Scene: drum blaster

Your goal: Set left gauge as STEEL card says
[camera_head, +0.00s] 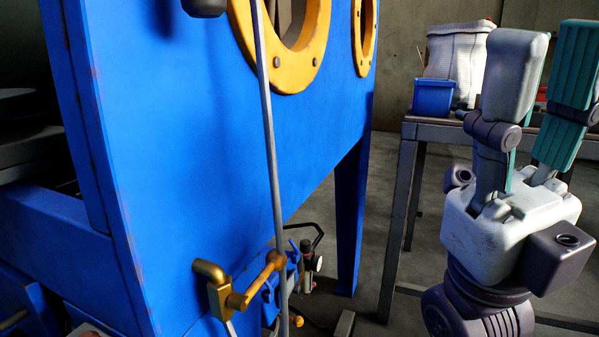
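My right gripper (550,42) is large at the right, its two teal-padded fingers pointing up and held apart. A small round white-faced gauge (319,263) sits on a dark fitting under the blue cabinet (190,130), well to the left of my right gripper. It is seen nearly edge-on and too small to read. I cannot tell whether it is the left gauge. No STEEL card can be made out.
Brass pipework (228,298) and a long grey rod (268,130) stand before the cabinet's front. Yellow-ringed ports (312,62) are above. A metal table (407,165) behind my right gripper bears a blue bin (433,97) and a white sack (455,52). Floor shows between cabinet and table.

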